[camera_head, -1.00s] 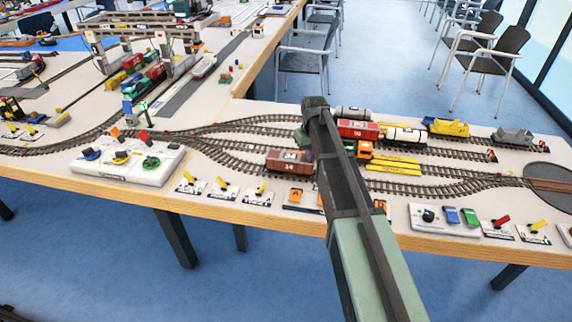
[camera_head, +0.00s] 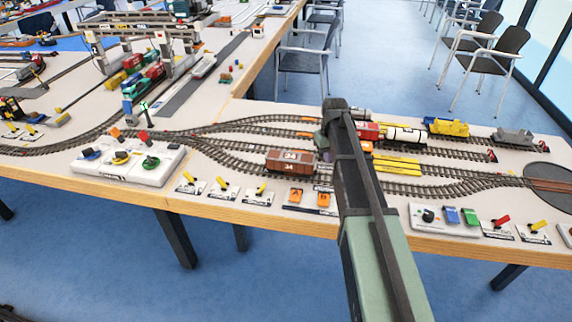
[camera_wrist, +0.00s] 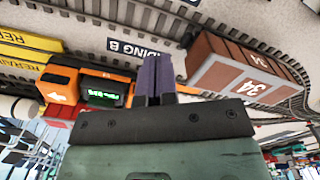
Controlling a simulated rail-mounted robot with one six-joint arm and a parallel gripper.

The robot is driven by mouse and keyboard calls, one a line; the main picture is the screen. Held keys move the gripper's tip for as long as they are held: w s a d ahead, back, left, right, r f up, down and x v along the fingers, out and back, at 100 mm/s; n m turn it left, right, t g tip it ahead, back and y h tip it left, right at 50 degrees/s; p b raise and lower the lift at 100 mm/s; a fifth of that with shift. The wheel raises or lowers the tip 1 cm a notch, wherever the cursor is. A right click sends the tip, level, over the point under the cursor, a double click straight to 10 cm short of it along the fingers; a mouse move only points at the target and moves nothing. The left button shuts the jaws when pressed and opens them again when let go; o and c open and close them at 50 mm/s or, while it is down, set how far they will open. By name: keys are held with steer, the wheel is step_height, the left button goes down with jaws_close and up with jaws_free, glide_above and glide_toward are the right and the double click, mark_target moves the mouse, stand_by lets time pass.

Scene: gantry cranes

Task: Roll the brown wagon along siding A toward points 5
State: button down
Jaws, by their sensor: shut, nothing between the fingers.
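The brown wagon (camera_head: 289,162), marked 34, stands upright on a track in the middle of the near table. In the wrist view the wagon (camera_wrist: 240,70) lies just right of my gripper. My gripper (camera_wrist: 154,68) is shut, with its purple fingers together and empty. A narrow gap shows between the fingers and the wagon's end, so they look apart. In the head view my arm covers most of the gripper. A sign ending in "DING B" (camera_wrist: 138,49) lies beyond the fingers. I cannot make out which points are number 5.
An orange vehicle (camera_wrist: 88,86) with a green display stands left of my fingers. Yellow rerailer pieces (camera_head: 397,164), a white tank wagon (camera_head: 406,136) and a yellow vehicle (camera_head: 446,127) stand to the right. Track left of the wagon looks clear toward the junction (camera_head: 200,140).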

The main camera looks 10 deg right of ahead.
steer(key=shift+s+d, duration=0.85)
steer(key=shift+d, duration=1.1)
steer(key=shift+s+d, duration=0.8)
steer(key=shift+d, duration=1.1)
steer(key=shift+s+d, duration=0.85)
steer(key=shift+d, duration=1.1)
steer(key=shift+d, duration=0.1)
steer(key=shift+s+d, duration=1.65)
steer(key=shift+d, duration=2.2)
steer(key=shift+s+d, duration=1.6)
steer(key=shift+d, duration=2.3)
steer(key=shift+s+d, duration=1.65)
steer(key=shift+d, duration=2.2)
